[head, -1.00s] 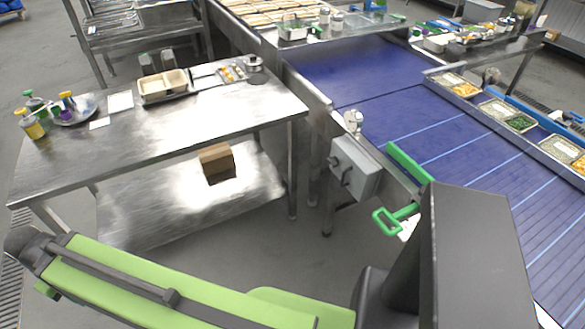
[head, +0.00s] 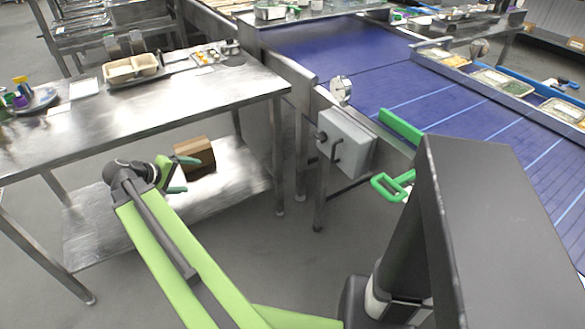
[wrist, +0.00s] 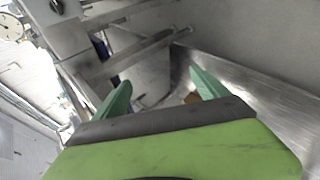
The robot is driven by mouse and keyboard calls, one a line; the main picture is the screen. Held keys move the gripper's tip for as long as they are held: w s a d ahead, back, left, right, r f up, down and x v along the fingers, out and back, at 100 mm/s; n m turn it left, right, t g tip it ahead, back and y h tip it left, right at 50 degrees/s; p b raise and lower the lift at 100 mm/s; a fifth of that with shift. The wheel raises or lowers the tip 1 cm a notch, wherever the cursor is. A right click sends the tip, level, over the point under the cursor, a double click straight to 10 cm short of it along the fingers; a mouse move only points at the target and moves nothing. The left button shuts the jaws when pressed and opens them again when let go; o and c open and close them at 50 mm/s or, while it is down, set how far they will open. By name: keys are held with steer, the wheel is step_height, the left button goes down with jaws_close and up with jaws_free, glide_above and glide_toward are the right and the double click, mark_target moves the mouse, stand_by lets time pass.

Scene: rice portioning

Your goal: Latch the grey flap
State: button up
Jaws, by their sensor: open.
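A light grey box (head: 350,140) is mounted on the side of the conveyor frame in the head view. Its front carries a dark bar handle (head: 336,151) and a dark round knob (head: 321,137). I take its front to be the grey flap, but cannot tell whether it is latched. A grey panel with a dark knob (wrist: 57,7) shows at the top left of the wrist view. My gripper (head: 191,175) is open and empty, left of the grey box and apart from it, in front of the brown carton. Its spread green fingers also show in the wrist view (wrist: 160,80).
A steel table (head: 150,105) stands at the left, with a brown carton (head: 194,157) on its lower shelf. A round gauge (head: 341,90) sits above the grey box. A green handle (head: 392,186) is to its right, by the blue conveyor (head: 335,50). Floor between table and box is clear.

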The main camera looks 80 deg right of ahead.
steer(key=s+d+f+m+g+h+b, duration=0.1)
steer(key=s+d+g+b, duration=0.15)
steer(key=s+d, duration=0.4)
steer(key=s+d+f+m+g+h+b, duration=0.1)
steer(key=s+d+f+b, duration=0.15)
steer(key=s+d, duration=0.35)
steer(key=m+g+h+b, duration=0.1)
steer(key=g+b, duration=0.5)
steer(key=b, duration=0.1)
glide_toward(317, 139)
steer(key=x, duration=1)
steer(key=shift+a, duration=0.1)
jaws_close()
